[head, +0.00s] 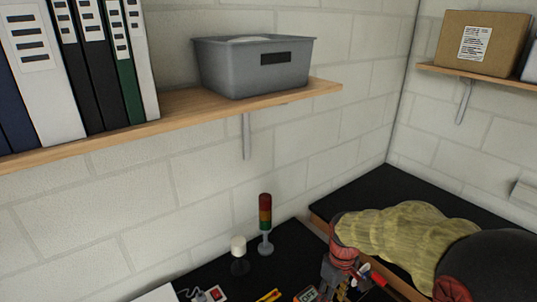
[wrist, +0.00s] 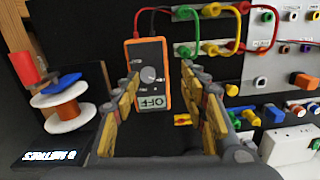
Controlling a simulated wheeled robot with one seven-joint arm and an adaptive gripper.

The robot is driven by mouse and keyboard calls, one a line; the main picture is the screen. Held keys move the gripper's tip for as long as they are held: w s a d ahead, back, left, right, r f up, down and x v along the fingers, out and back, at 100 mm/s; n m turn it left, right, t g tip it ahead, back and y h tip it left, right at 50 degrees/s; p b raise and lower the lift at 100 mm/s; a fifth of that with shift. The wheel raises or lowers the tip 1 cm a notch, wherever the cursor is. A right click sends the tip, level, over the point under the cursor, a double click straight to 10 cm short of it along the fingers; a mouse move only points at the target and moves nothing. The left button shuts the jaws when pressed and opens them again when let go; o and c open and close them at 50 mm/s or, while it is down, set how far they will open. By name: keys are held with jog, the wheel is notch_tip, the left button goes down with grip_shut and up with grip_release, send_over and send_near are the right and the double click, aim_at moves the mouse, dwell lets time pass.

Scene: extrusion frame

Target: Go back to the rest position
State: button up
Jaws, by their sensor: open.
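My gripper (wrist: 167,98) is open in the wrist view, its two yellow-padded fingers spread wide with nothing held between them. An orange multimeter (wrist: 148,75) with a display reading OFF shows beyond the fingertips, in the gap between them; whether a finger touches it I cannot tell. A red and a black lead run from its top end. In the head view my gripper (head: 338,272) is small at the lower right, low over the dark bench, and its fingertips are hard to make out.
In the wrist view a board with coloured sockets and leads (wrist: 215,48) lies at the right, and an orange spool (wrist: 68,108) at the left. In the head view a signal tower (head: 265,222) stands on the bench. Above is a wooden shelf (head: 180,106) with binders and a grey bin (head: 252,66).

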jog(key=s+r+m+t+b, duration=0.3)
jog(key=s+r, duration=0.3)
jog(key=s, duration=0.3)
jog(key=s+r+m+t+b, duration=0.3)
jog(key=s+r+b, duration=0.2)
jog(key=s, duration=0.4)
jog(key=shift+r+m, duration=0.3)
jog(key=shift+r, duration=0.15)
jog(key=shift+w+d, duration=0.1)
dwell(1.7)
